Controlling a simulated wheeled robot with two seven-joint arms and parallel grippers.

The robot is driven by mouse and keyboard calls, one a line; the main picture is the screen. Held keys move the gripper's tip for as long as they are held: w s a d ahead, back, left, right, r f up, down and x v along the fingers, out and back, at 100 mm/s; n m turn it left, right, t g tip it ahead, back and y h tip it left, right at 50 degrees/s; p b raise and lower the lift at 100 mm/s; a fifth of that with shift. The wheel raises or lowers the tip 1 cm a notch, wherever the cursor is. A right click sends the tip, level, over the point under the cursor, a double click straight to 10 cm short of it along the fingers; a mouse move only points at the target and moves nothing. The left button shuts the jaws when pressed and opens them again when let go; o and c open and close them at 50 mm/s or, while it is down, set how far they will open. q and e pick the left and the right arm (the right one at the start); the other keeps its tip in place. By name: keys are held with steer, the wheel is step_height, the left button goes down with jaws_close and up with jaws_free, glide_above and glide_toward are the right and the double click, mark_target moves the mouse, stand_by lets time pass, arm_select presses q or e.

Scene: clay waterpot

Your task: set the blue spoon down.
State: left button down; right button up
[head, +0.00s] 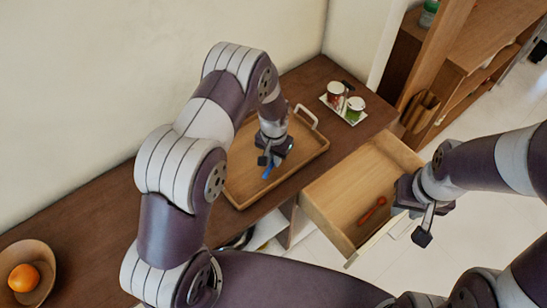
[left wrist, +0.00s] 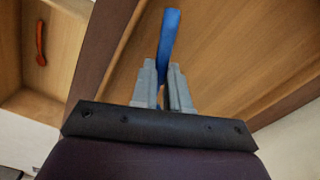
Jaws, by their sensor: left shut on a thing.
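The blue spoon (head: 267,172) is in my left gripper (head: 268,160), over the wooden tray (head: 237,200) on the brown counter. In the left wrist view the blue spoon (left wrist: 168,40) sticks out between the shut fingers of my left gripper (left wrist: 162,85). The gripper hides the rest of the spoon. I cannot tell whether the spoon touches the tray floor. My right gripper (head: 424,228) is beside the front of the open drawer (head: 330,190); its finger opening is not clear.
A red spoon (head: 372,210) lies in the open drawer. A small white tray with two jars (head: 335,92) stands behind the wooden tray's handle (head: 307,116). A bowl (head: 42,262) with an orange (head: 24,278) stands at the far left. The counter between bowl and tray looks clear.

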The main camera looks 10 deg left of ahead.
arm_select(q)
steer(key=shift+w+d+f, duration=0.1)
steer(key=shift+d+f, duration=0.1)
steer(key=shift+f, duration=0.95)
steer(key=shift+a+f, duration=0.1)
steer(key=shift+f, duration=0.2)
steer(key=c, duration=1.1)
jaws_free()
steer(key=shift+r, duration=0.1)
